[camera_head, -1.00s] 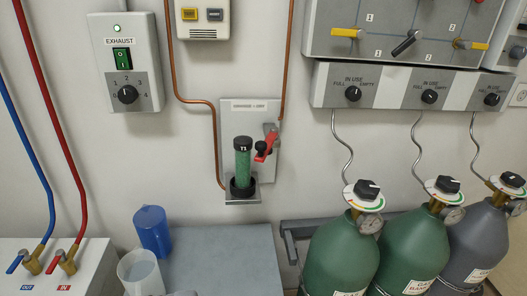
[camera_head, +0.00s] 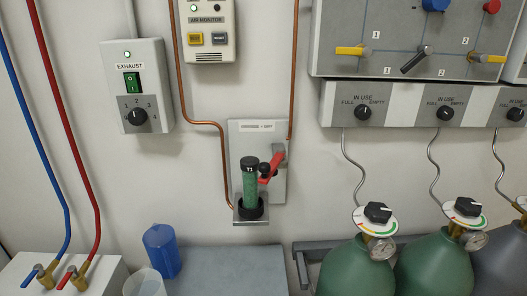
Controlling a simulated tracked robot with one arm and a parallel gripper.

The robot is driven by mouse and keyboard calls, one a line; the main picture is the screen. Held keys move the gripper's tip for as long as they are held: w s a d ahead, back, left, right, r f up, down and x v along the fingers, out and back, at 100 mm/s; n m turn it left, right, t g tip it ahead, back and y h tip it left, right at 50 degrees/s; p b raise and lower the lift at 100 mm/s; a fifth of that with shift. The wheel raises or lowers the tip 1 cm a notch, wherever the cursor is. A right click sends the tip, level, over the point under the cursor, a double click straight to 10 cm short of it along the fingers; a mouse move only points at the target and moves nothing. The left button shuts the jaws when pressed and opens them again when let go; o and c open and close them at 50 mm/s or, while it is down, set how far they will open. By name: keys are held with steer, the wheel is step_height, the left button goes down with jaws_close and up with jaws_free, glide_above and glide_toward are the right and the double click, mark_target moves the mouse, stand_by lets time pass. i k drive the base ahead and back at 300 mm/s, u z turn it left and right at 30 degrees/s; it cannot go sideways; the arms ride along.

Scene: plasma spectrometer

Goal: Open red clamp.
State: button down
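The red clamp (camera_head: 272,168) is a small red lever with a black knob, mounted on a grey wall plate (camera_head: 258,133) near the middle of the view. It slants down to the left and sits just right of the top of a green cylinder (camera_head: 250,182) with a black cap. The cylinder stands upright in a black base on a small metal bracket (camera_head: 239,218). I cannot tell whether the lever touches the cylinder. My gripper does not show in the view.
A grey surface (camera_head: 232,270) lies below the plate, with a blue cup (camera_head: 160,250) at its left. Gas bottles (camera_head: 355,268) stand at lower right under a valve panel (camera_head: 338,35). An exhaust box (camera_head: 137,85) is on the wall at left. Copper pipes (camera_head: 178,80) run down beside the plate.

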mark_target(268, 170)
steer(key=i, duration=0.95)
steer(key=u, duration=0.05)
